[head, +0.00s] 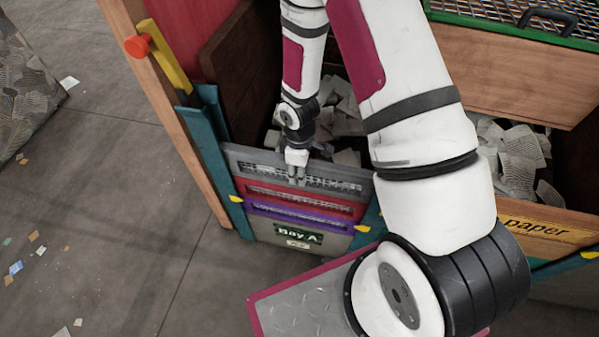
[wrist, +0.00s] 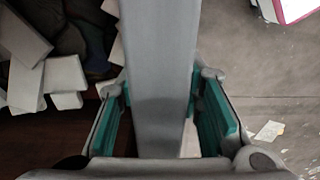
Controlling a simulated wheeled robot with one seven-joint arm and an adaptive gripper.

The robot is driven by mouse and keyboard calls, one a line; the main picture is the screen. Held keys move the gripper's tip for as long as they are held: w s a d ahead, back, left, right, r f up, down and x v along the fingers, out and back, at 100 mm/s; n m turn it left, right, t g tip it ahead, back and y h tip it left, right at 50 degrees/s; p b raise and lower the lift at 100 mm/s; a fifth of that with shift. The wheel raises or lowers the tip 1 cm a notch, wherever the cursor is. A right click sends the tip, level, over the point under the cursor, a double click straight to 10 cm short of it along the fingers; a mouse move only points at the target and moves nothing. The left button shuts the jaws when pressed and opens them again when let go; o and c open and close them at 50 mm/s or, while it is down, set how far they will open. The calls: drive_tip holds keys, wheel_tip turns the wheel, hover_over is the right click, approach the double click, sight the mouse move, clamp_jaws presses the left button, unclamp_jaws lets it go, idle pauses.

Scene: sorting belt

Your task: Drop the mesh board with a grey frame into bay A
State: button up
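The mesh board with a grey frame (head: 245,158) stands upright across the front of bay A, directly above a red-framed board (head: 270,190) and a purple-framed board (head: 275,212). Its ends are at the teal posts (head: 205,140); I cannot tell how far it sits in their guides. My gripper (head: 297,178) is at the middle of its top edge. In the wrist view the grey frame (wrist: 160,70) runs between the teal finger pads of my gripper (wrist: 160,105), which appear to press on both sides. The bay A label (head: 298,236) is below the boards.
Paper scraps (head: 345,105) lie in the bay behind the boards. A neighbouring bay with a "paper" label (head: 535,228) is at right. The floor at left is mostly free, with litter. My arm hides part of the middle.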

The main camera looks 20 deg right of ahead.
wheel_tip(320, 180, up, 11)
drive_tip(key=shift+f, duration=0.1)
idle(0.3)
idle(0.4)
drive_tip(key=shift+r, duration=0.2)
drive_tip(key=s+d+r+m+t+h+p, duration=0.1)
drive_tip(key=s+r+m+p, duration=0.15)
drive_tip(key=r, duration=0.95)
drive_tip(key=s+d+r+m+t+p, duration=0.15)
drive_tip(key=s+r, duration=0.25)
drive_tip(key=r, duration=0.7)
drive_tip(key=s+a+r+m+t+y+p, duration=0.1)
drive_tip(key=s+r+m+p, duration=0.5)
drive_tip(key=s+r, duration=1.1)
drive_tip(key=shift+s+a+m, duration=0.4)
drive_tip(key=shift+s+a, duration=0.15)
drive_tip(key=shift+s, duration=0.25)
drive_tip(key=shift+d+t, duration=0.1)
drive_tip(key=shift+t, duration=0.15)
